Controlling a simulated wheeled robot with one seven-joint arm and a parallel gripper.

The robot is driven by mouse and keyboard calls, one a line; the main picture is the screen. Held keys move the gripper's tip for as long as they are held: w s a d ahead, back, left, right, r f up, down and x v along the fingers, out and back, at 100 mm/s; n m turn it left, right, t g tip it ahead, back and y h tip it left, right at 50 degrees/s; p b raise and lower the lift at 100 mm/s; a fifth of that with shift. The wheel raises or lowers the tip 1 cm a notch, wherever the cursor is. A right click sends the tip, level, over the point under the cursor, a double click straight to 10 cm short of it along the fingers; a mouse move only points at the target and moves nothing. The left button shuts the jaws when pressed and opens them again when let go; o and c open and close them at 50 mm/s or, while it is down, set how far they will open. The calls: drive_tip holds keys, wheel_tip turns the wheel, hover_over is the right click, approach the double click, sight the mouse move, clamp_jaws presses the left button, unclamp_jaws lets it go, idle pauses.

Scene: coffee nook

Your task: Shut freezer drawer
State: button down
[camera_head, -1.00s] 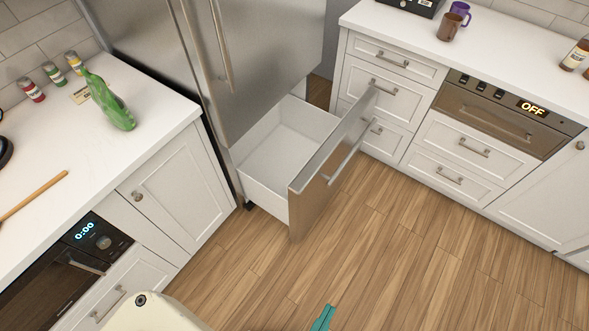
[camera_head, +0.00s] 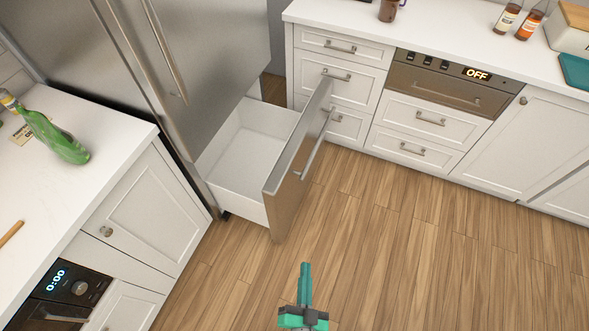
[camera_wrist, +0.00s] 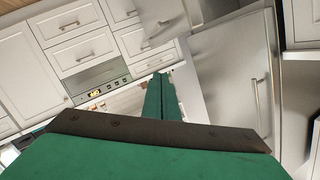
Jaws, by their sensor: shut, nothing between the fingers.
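The freezer drawer (camera_head: 244,150) is pulled out from the bottom of the steel fridge (camera_head: 170,60), and its white inside looks empty. Its steel front (camera_head: 298,172) carries a long bar handle (camera_head: 314,150). My gripper (camera_head: 304,268) is shut and empty, over the floor in front of the drawer and apart from it. In the wrist view my green fingers (camera_wrist: 161,80) are together, with the steel fridge door (camera_wrist: 225,75) to their right.
White cabinets with an oven (camera_head: 446,82) reading OFF stand at the back right, close to the drawer's far edge. A counter with a green bottle (camera_head: 58,140) is at the left. The wood floor (camera_head: 420,250) in front is clear.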

drive_tip(key=w+f+m+t, duration=0.1)
drive_tip(key=w+f+m, duration=0.55)
drive_tip(key=w, duration=0.75)
drive_tip(key=m+h, duration=0.1)
drive_tip(key=m, duration=0.6)
approach(296, 173)
drive_tip(key=d+r, duration=0.2)
drive_tip(key=d, duration=0.2)
drive_tip(key=shift+n+t, duration=0.25)
drive_tip(key=shift+t, duration=0.05)
drive_tip(key=w, duration=0.8)
drive_tip(key=shift+w+d+r, duration=0.25)
drive_tip(key=shift+d, duration=0.05)
drive_tip(key=shift+w+a, duration=0.15)
drive_tip(key=shift+a, duration=0.3)
drive_tip(key=shift+w+a, duration=0.2)
drive_tip(key=shift+a, duration=0.25)
drive_tip(key=shift+w+a, duration=0.15)
drive_tip(key=shift+a, duration=0.4)
drive_tip(key=shift+w+a, duration=0.2)
drive_tip(key=shift+a, duration=0.3)
drive_tip(key=shift+w+a, duration=0.1)
